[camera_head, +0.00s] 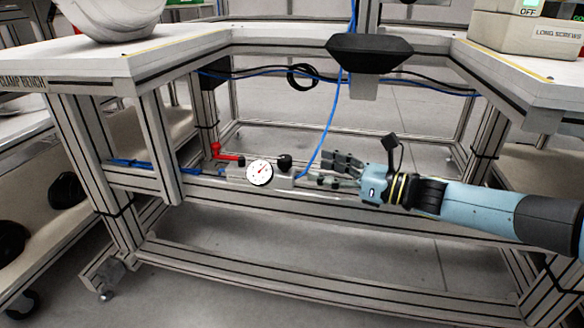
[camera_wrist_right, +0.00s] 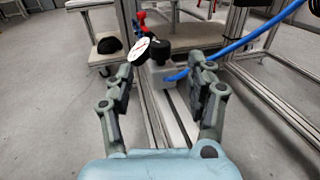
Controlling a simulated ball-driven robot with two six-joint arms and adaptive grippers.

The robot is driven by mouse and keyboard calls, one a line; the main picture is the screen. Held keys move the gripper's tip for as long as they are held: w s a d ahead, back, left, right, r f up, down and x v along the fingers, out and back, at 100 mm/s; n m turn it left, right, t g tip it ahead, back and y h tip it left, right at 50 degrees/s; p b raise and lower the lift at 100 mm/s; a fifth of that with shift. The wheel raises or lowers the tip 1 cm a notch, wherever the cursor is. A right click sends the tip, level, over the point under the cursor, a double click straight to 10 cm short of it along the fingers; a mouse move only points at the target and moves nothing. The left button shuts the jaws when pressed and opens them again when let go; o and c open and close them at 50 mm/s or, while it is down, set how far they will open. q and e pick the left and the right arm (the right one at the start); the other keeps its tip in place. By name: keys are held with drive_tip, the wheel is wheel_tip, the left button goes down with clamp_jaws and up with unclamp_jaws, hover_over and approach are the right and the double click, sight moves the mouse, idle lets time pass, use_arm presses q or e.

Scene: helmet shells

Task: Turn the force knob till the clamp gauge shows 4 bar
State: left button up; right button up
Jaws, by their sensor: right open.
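The clamp gauge (camera_head: 260,173) is a round white dial on the low rail under the bench. Its red needle points up and right, but the scale is too small to read. The black force knob (camera_head: 285,161) stands just right of the gauge. My right gripper (camera_head: 345,164) reaches in from the right, open and empty, its fingers pointing left towards the knob and apart from it. In the right wrist view the black knob (camera_wrist_right: 156,46) and the tilted gauge (camera_wrist_right: 139,48) lie ahead, beyond the spread fingertips (camera_wrist_right: 163,70). My left gripper is not in view.
A red lever valve (camera_head: 225,154) sits left of the gauge. A blue hose (camera_head: 328,130) runs down to the rail near the knob. The bench top (camera_head: 150,52) overhangs the area on the left, with a leg (camera_head: 157,140) below it. The floor in front is clear.

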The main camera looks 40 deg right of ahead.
sight(291, 160)
drive_tip(key=b+x, duration=0.2)
drive_tip(key=x, duration=0.4)
drive_tip(key=shift+w+a+f, duration=0.15)
drive_tip(key=shift+w, duration=0.2)
drive_tip(key=shift+w+a, duration=0.25)
drive_tip(key=shift+w, duration=0.25)
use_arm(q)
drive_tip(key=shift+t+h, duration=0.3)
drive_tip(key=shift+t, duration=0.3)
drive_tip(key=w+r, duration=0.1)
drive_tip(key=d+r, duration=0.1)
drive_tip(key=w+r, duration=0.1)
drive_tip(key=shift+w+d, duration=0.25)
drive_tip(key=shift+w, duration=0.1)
use_arm(e)
drive_tip(key=c, duration=1.1)
clamp_jaws()
use_arm(q)
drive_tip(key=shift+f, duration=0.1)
drive_tip(key=shift+b, duration=0.35)
use_arm(e)
drive_tip(key=shift+d+y, duration=0.1)
drive_tip(key=shift+y, duration=0.2)
